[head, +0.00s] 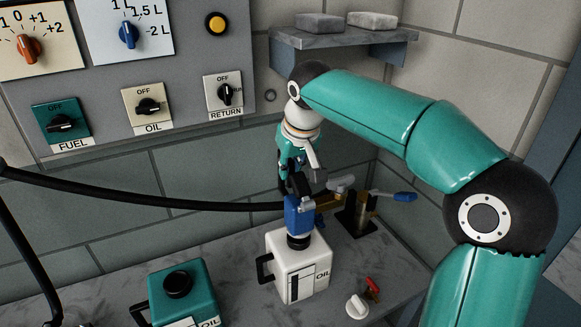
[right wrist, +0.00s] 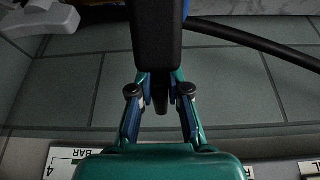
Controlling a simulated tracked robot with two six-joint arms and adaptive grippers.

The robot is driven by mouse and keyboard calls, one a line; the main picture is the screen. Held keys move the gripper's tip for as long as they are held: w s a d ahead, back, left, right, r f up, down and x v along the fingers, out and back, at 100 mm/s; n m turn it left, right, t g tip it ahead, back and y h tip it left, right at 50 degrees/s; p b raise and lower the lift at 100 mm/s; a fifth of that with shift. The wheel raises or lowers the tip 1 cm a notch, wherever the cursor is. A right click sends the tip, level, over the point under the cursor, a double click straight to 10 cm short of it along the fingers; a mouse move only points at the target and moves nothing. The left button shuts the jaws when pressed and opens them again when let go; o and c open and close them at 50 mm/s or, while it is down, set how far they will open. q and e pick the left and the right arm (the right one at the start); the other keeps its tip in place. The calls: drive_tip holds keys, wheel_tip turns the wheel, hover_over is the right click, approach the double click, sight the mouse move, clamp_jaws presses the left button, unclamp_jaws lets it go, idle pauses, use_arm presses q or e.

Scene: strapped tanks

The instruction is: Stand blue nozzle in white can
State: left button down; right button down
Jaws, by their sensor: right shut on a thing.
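The white can (head: 283,275), labelled OIL, stands on the bench with a black handle and a black neck (head: 298,241). The blue nozzle (head: 298,216) is upright directly above this neck, its lower end at the opening. I cannot tell how deep its spout sits. My right gripper (head: 299,190) is shut on the nozzle from above. In the right wrist view its two fingers (right wrist: 160,92) close in on a dark part, and the contact is mostly hidden. My left gripper is out of view.
A black hose (head: 150,192) runs from the left to the nozzle. A teal can (head: 196,279) stands at the front left. A blue-handled valve (head: 391,195), a small red-handled part (head: 372,286) and a white cap (head: 357,306) are right of the white can. A wall shelf (head: 340,38) is above.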

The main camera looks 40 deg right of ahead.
drive_tip(key=shift+f+b, duration=0.75)
drive_tip(key=shift+f, duration=0.25)
drive_tip(key=c, duration=1.1)
unclamp_jaws()
drive_tip(key=shift+r, duration=0.1)
drive_tip(key=shift+o, duration=0.2)
drive_tip(key=v, duration=1)
drive_tip(key=shift+r, duration=0.2)
drive_tip(key=shift+s+a+r, duration=0.15)
drive_tip(key=shift+s+r, duration=0.2)
drive_tip(key=shift+r, duration=0.3)
